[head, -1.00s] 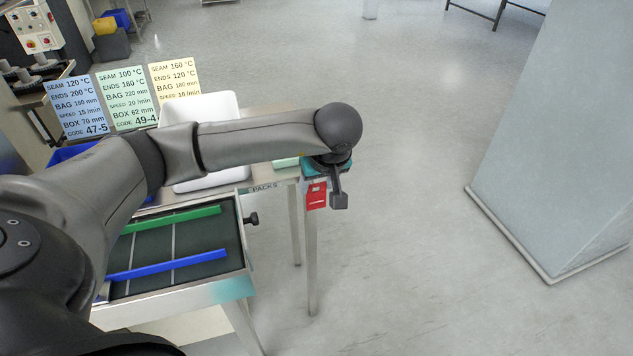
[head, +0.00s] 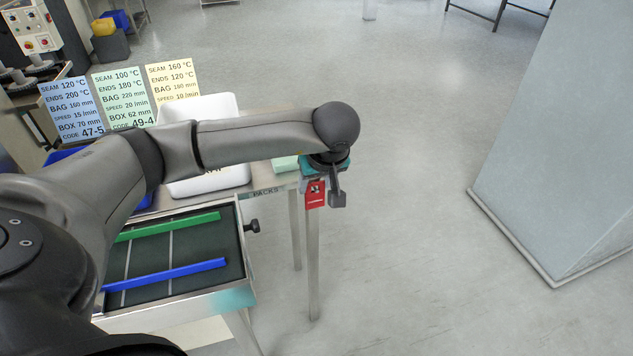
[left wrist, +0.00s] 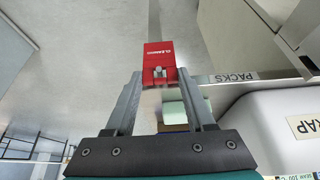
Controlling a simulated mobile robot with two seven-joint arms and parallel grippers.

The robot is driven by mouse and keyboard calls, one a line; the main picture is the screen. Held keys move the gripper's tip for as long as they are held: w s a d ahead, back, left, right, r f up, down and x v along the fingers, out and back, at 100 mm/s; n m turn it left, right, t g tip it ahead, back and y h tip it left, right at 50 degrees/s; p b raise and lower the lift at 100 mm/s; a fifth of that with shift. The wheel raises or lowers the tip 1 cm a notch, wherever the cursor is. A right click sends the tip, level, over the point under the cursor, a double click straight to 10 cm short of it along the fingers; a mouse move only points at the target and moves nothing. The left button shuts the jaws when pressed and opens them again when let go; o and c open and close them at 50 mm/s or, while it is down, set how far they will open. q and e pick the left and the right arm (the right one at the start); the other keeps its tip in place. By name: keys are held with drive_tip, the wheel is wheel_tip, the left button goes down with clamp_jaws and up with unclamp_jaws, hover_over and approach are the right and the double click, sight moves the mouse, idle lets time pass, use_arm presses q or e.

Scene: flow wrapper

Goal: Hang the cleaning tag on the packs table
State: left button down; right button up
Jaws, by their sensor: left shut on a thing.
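The red cleaning tag (head: 315,195) hangs below my left gripper (head: 328,188) in the head view. In the left wrist view the tag (left wrist: 159,60) shows its lettering beyond the fingertips of my left gripper (left wrist: 158,76), which is shut on it. The packs table (head: 268,183) has a front edge labelled PACKS, also visible in the left wrist view (left wrist: 228,78). The tag is by the right end of this edge; I cannot tell whether it touches the table. My forearm hides part of the tabletop. My right gripper is not in view.
A white bin (head: 212,181) and a pale green block (head: 285,163) stand on the packs table. A dark belt (head: 205,250) with green and blue rails is in front. A grey pillar (head: 565,150) stands right; the floor between is clear.

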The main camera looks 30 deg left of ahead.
use_arm(q)
drive_tip(key=shift+c, duration=0.9)
unclamp_jaws()
